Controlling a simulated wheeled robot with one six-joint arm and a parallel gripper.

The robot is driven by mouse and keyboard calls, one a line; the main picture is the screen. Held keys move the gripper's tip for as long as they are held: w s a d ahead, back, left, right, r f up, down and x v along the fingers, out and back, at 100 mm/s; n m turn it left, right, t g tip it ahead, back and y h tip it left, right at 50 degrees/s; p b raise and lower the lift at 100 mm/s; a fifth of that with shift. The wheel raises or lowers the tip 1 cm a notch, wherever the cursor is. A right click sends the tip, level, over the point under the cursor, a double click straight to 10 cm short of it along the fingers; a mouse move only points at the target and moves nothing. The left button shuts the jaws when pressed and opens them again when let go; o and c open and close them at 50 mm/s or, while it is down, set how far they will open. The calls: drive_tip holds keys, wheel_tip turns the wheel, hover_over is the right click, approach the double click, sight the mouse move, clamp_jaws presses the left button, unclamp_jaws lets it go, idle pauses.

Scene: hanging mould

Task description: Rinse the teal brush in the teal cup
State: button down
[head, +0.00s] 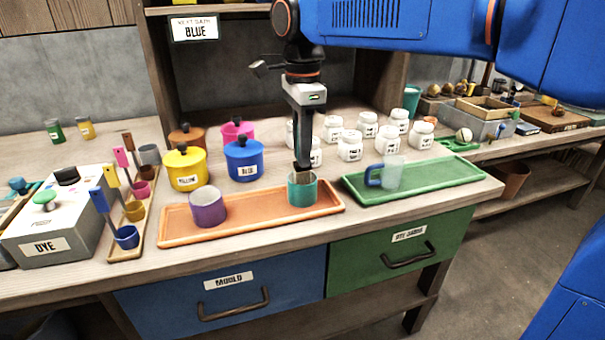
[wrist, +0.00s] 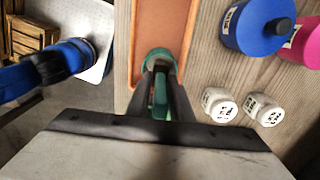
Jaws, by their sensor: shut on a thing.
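The teal cup (head: 302,193) stands upright at the right end of the orange tray (head: 255,214). My gripper (head: 303,166) points down at the cup's mouth, its fingertips at about rim level. In the wrist view my gripper (wrist: 160,76) is shut on the teal brush (wrist: 160,97), whose teal body shows between the two fingers. The teal cup (wrist: 157,56) is right beyond the fingertips there. The brush's lower end is hidden by the fingers and cup; I cannot tell how deep it reaches.
A purple cup (head: 207,207) stands on the same tray. Blue (head: 244,160) and yellow (head: 185,169) lidded pots and several white jars (head: 350,146) stand behind. A green tray (head: 440,177) with a clear mug (head: 393,172) is close on the right.

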drive_tip(key=shift+r, duration=3.2)
drive_tip(key=shift+r, duration=1.95)
drive_tip(key=shift+s, duration=0.1)
